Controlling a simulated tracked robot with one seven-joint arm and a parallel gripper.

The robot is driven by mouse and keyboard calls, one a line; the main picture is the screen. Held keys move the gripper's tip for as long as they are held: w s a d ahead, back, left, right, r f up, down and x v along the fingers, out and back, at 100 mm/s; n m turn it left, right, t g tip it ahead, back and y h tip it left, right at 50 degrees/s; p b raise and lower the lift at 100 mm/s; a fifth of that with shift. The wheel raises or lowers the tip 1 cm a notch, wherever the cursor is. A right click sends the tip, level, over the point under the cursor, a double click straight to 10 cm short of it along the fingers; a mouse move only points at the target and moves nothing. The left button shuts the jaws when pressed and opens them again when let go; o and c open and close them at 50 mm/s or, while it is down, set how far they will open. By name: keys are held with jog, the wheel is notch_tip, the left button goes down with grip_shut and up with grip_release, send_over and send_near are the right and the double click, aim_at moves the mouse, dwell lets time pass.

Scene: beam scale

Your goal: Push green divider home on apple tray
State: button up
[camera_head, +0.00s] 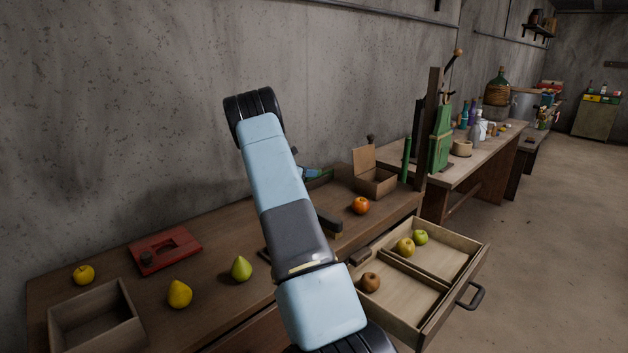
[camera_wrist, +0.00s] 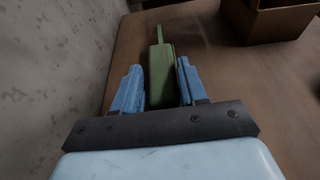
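A green piece (camera_wrist: 162,75) with a block-like body and a thin bar at its far end shows between my fingers in the wrist view. I cannot tell for sure that it is the divider. In the head view, a bit of green (camera_head: 319,180) shows beside my gripper (camera_head: 310,172), at the back of the bench. My gripper (camera_wrist: 160,88) has its blue fingers apart, one on each side of the green piece, with a narrow gap at the left. No tray is clearly visible around the green piece; my arm hides part of that area in the head view.
An open drawer (camera_head: 469,292) holds several fruits. Pears, a yellow apple (camera_head: 84,274), a red panel (camera_head: 178,243) and a wooden box (camera_head: 91,307) stand left. The concrete wall is close behind.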

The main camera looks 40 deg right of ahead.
grip_shut()
